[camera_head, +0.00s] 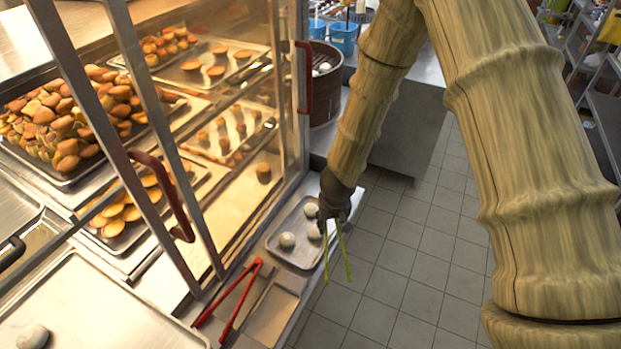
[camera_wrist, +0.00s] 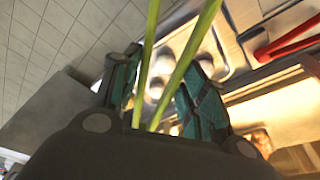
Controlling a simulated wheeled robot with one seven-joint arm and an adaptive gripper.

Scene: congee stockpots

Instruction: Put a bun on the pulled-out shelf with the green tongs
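My gripper (camera_head: 335,203) is shut on the green tongs (camera_head: 344,257), which hang down with their two arms spread apart and nothing visible between the tips. In the wrist view, the tongs (camera_wrist: 183,68) pass between the gripper's dark fingers (camera_wrist: 160,90). A small metal tray (camera_head: 272,250) holds pale round buns (camera_head: 287,240), just left of the tongs; the gripper partly covers the tray's right side. The tray's buns are partly hidden behind the tongs in the wrist view. At lower left, a wide metal tray, apparently the pulled-out shelf (camera_head: 100,310), bears one pale bun (camera_head: 32,336).
Red tongs (camera_head: 232,294) lie on the counter by an empty small tray (camera_head: 272,316). A glass cabinet with red handles (camera_head: 306,78) holds several trays of baked goods (camera_head: 68,125). A round steamer (camera_head: 326,80) stands behind. Tiled floor (camera_head: 405,240) is clear at right.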

